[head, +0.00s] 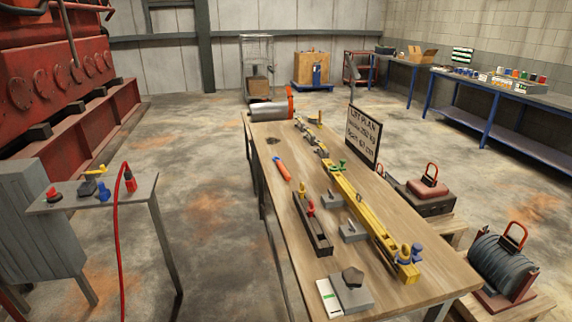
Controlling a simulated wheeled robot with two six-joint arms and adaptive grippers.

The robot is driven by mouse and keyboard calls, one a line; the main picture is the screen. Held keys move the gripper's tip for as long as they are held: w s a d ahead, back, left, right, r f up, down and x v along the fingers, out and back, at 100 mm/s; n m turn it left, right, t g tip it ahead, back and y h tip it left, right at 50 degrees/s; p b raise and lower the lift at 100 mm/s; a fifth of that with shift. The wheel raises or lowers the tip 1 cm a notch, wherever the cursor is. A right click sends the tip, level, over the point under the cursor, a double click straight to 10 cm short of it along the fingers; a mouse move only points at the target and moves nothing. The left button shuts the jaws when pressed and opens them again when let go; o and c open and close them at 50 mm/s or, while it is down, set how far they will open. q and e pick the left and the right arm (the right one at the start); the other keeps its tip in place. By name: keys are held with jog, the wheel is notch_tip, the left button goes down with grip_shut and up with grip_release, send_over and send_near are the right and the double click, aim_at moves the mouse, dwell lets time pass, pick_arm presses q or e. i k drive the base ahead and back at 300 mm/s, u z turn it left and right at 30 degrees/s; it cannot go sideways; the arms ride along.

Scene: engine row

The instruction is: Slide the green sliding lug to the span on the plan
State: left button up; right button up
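The green sliding lug (338,166) sits on the yellow spreader beam (365,213), near the beam's far end. The beam lies lengthwise on the wooden workbench (285,217). Blue fittings (415,250) and a small yellow part are at the beam's near end. Neither of my grippers is in view.
On the bench lie a dark tray (313,226) with red-topped pieces, an orange-red tool (282,167), grey blocks (352,231) and a grey cylinder (270,111). A side table (130,190) with a red hose stands at left. Open floor lies between them.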

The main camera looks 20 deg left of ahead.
aim_at(341, 167)
jog(key=u, duration=0.4)
jog(key=k, duration=0.5)
jog(key=u, duration=0.95)
jog(key=i, duration=3.45)
jog(key=z, duration=3.2)
